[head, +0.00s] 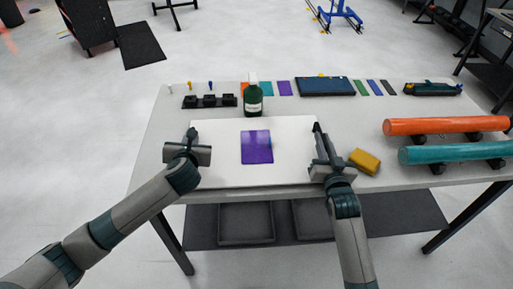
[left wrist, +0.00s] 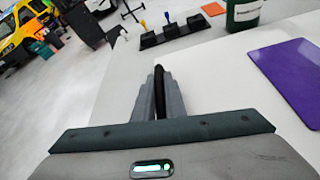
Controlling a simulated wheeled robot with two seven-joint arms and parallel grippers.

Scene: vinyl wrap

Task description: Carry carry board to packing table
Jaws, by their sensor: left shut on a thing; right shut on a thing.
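The carry board (head: 220,160) is a white panel lying over the front middle of the grey table, flat as far as I can tell. A purple vinyl sheet (head: 257,147) lies on it; it also shows in the left wrist view (left wrist: 292,78). My left gripper (head: 190,138) is shut on the board's left edge. In the left wrist view its fingers (left wrist: 160,85) are close together at the edge. My right gripper (head: 320,138) is shut on the board's right edge. Whether the board touches the table is hard to tell. No packing table can be identified.
A dark green bottle (head: 253,98) stands just behind the board. A yellow block (head: 365,161) lies right of my right gripper. Orange (head: 440,126) and teal (head: 450,153) rolls lie at the right. A black holder (head: 210,101) and a dark blue box (head: 326,87) sit at the back. Open floor lies left.

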